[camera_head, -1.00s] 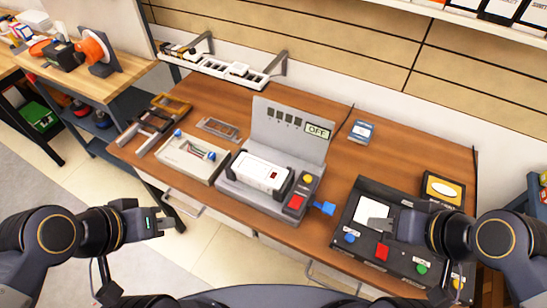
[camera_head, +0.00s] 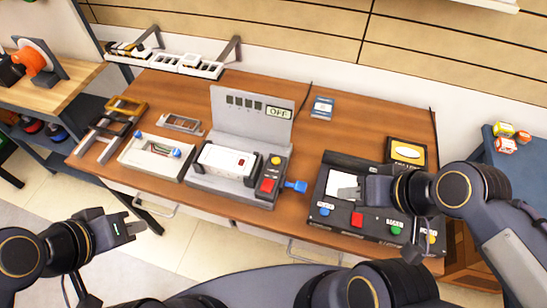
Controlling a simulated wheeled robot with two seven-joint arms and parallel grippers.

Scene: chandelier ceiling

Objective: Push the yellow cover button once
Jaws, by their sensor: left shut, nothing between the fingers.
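A grey device (camera_head: 232,180) stands mid-table, with a yellow button (camera_head: 275,160) above a red button (camera_head: 267,186) on its right strip. A black control panel (camera_head: 327,223) lies to its right. It has a white square, blue, red and green buttons, and a yellow button (camera_head: 431,238) at its right end, partly behind my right arm. The labels are too small to read surely. My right gripper (camera_head: 364,190) is over the panel beside the white square; its finger gap is unclear. My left gripper (camera_head: 137,228) is shut and empty, in front of the table's left part.
A blue plug-like piece (camera_head: 296,186) sticks out right of the grey device. An upright grey board (camera_head: 250,115) reading OFF stands behind it. A beige tray (camera_head: 155,158) is on the left. Bare wood (camera_head: 350,125) lies behind the panel.

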